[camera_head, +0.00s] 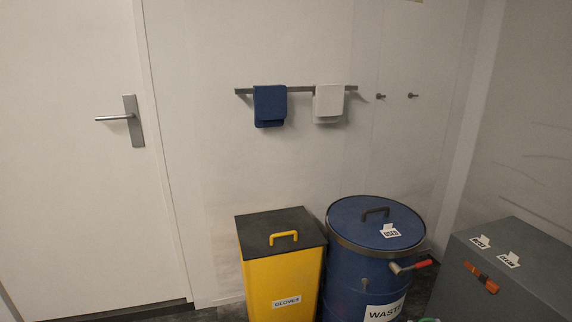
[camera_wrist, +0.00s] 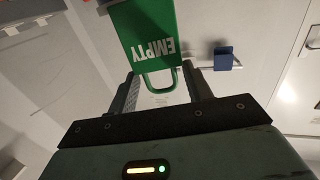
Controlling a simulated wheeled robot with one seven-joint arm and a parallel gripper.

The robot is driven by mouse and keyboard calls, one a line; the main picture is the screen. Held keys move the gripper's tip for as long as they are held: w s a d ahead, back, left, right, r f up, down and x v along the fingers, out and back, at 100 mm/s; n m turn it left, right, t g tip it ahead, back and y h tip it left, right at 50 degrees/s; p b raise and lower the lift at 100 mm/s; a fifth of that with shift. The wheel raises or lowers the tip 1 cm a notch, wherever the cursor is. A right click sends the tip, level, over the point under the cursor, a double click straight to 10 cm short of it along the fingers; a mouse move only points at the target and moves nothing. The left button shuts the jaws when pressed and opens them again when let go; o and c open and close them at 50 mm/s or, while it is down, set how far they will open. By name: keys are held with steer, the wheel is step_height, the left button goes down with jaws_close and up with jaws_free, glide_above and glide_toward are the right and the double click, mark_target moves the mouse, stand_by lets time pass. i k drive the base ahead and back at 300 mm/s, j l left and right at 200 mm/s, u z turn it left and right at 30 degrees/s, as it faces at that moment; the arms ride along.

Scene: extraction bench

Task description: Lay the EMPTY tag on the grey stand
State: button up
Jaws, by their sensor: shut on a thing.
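The green EMPTY tag (camera_wrist: 150,35) shows in the wrist view, with white lettering and a green loop handle. My gripper (camera_wrist: 162,82) is shut on its loop handle, and the tag's plate sticks out beyond the fingertips. The contact at the loop is partly hard to see. In the head view, a grey box-like body (camera_head: 530,262) stands at the right, with a flat top; it may be the grey stand. My gripper is not clearly visible in the head view; a sliver of green shows at the bottom edge.
Two white tags and an orange-red item (camera_head: 481,278) lie on the grey top. A blue waste drum (camera_head: 345,262) with a USED tag (camera_head: 390,230) on its lid stands beside a yellow gloves bin (camera_head: 262,275). A wall rail (camera_head: 300,89) holds blue and white cloths.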

mark_target(526, 267)
steer(key=i+z, duration=0.45)
steer(key=i+j+z, duration=0.15)
steer(key=z, duration=0.25)
steer(key=i+j+z, duration=0.3)
steer(key=z, duration=0.15)
steer(key=i+j+z, duration=0.55)
steer(key=j+z, duration=0.3)
steer(key=i+l+z, duration=0.1)
steer(key=i+z, duration=0.15)
steer(key=i, duration=0.25)
